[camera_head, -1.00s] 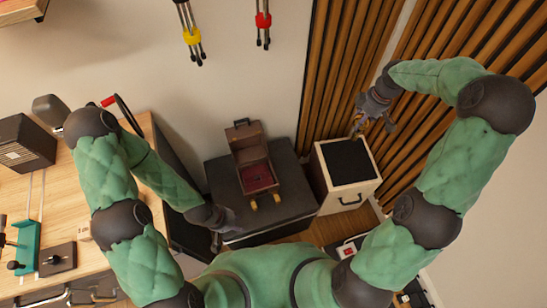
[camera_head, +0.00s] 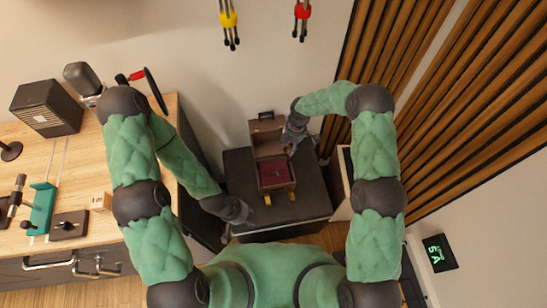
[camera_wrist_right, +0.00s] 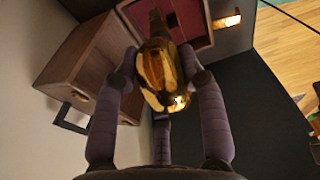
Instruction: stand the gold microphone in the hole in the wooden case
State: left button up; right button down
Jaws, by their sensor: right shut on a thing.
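The wooden case (camera_head: 291,187) stands open on a dark block, its lid (camera_head: 265,130) raised at the back and a red lining inside. A small dark spot shows in the lining; I cannot tell its depth. My right gripper (camera_head: 290,150) is at the right of the case, near the lid. In the right wrist view it (camera_wrist_right: 165,75) is shut on the gold microphone (camera_wrist_right: 160,72), with the red interior (camera_wrist_right: 188,15) just beyond and the lid (camera_wrist_right: 85,60) at left. My left gripper (camera_head: 228,234) hangs low left of the block; its fingers are too small to read.
The dark block (camera_head: 250,228) has bare top around the case. A pale wooden box (camera_head: 342,205) stands right of it, partly behind my right arm. A wooden desk (camera_head: 85,150) with a speaker box (camera_head: 46,108) is at left. Slatted panels (camera_head: 450,110) line the right wall.

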jog(key=s+a+f+n+b, duration=0.1)
jog(key=a+f+b, duration=0.2)
jog(key=f, duration=0.3)
jog(key=s+a+f+n+b, duration=0.1)
jog(key=a+f+b, duration=0.2)
jog(key=f, duration=0.4)
jog(key=shift+a+n, duration=0.2)
jog(key=shift+n, duration=0.1)
dwell(0.5)
jog(key=shift+s, duration=0.1)
jog(key=c, duration=0.6)
grip_release()
jog(key=shift+c, duration=0.2)
notch_tip(320, 180, up, 12)
jog(key=w+d, duration=0.1)
jog(key=shift+d, duration=0.25)
jog(key=shift+f, duration=0.1)
